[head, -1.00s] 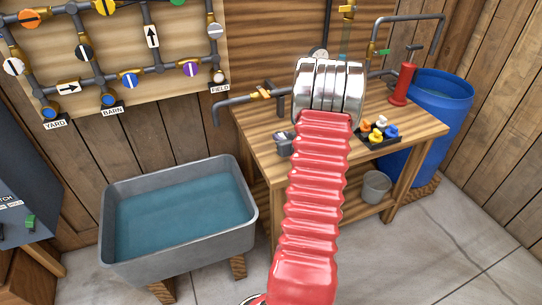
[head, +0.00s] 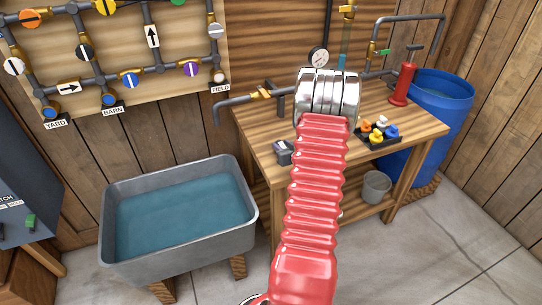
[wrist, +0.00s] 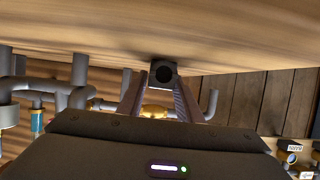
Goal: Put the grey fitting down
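In the head view my arm hides most of the hand. A small grey part, moving with the arm, shows left of my chrome wrist over the table (head: 262,133); I cannot tell hand from fitting there.
A black tray of coloured pieces (head: 379,135) lies right of my arm. A pipe with a brass valve (head: 261,95) runs behind; a gauge (head: 318,57) and red pump (head: 402,85) stand at the back. A water trough (head: 110,205) stands left, below the table.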

